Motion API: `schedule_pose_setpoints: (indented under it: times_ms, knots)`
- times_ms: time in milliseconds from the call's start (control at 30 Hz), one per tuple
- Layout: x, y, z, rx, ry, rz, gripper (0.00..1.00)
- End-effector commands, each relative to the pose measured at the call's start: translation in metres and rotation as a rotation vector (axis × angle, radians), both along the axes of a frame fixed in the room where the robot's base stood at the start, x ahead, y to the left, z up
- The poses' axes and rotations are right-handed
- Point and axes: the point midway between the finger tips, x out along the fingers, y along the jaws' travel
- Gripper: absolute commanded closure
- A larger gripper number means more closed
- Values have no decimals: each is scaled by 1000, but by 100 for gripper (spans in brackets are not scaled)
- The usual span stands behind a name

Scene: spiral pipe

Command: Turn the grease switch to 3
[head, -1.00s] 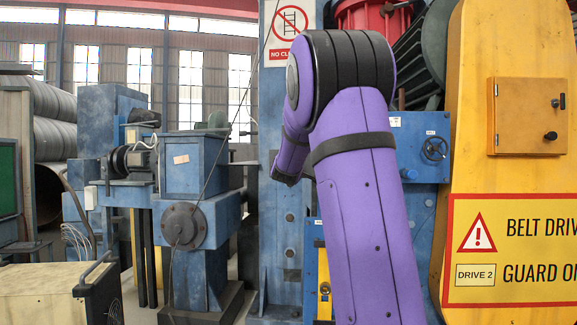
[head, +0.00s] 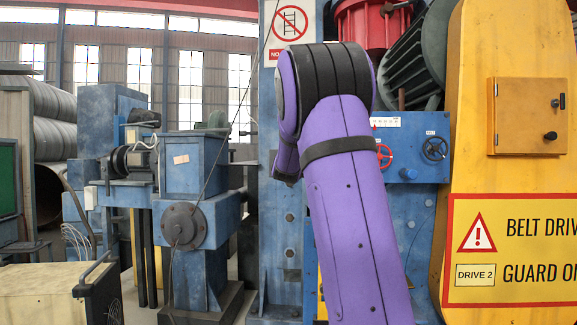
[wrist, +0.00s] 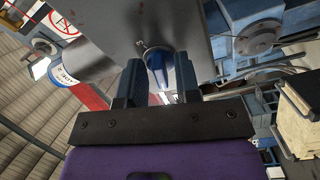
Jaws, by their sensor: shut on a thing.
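In the wrist view a blue knob (wrist: 157,60), apparently the grease switch, stands out from a grey panel (wrist: 110,35). My gripper (wrist: 160,72) has one finger on each side of the knob and is shut on it. In the head view my purple arm hides the gripper and the knob.
In the head view a red handwheel (head: 384,155) and a black handwheel (head: 434,148) sit on the blue cabinet right of my arm. A yellow belt guard (head: 470,120) stands further right. A blue machine (head: 195,215) stands at left.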

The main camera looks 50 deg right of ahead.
Motion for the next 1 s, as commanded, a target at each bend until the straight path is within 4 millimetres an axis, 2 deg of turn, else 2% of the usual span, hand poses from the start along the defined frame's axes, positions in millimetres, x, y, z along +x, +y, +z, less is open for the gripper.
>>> schedule_pose_setpoints:
  times_ms: [367, 1000]
  knots:
    - [0, 0, -2, 122, -162, 0, 93]
    - [2, 2, -4, 481, -647, -1, 93]
